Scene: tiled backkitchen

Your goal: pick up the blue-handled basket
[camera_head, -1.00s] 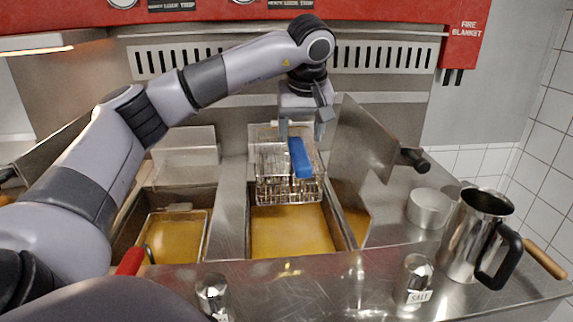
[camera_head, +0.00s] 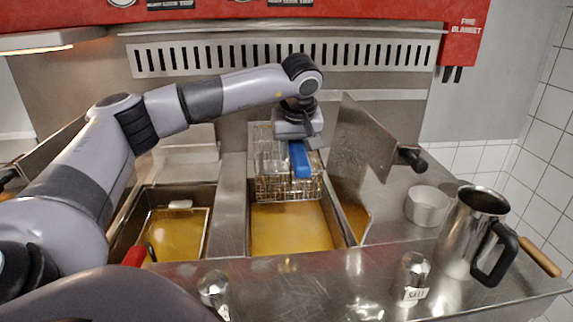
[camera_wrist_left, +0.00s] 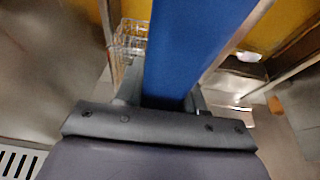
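The blue-handled basket (camera_head: 288,188) is a wire basket held above the oil of the right-hand fryer vat in the head view. Its blue handle (camera_head: 299,160) slopes up toward my left gripper (camera_head: 298,140), which reaches down from above. In the left wrist view the handle (camera_wrist_left: 195,45) runs between the two fingers of my left gripper (camera_wrist_left: 165,98). The fingers lie close along both sides of the handle and look shut on it. Part of the wire mesh (camera_wrist_left: 130,40) shows beside the handle. My right gripper is not in view.
A red-handled basket (camera_head: 134,255) sits in the left vat (camera_head: 178,235). A metal panel (camera_head: 360,135) stands upright right of the blue-handled basket. A steel jug (camera_head: 470,230), a small pot (camera_head: 428,206) and shakers (camera_head: 413,275) stand right and front on the counter.

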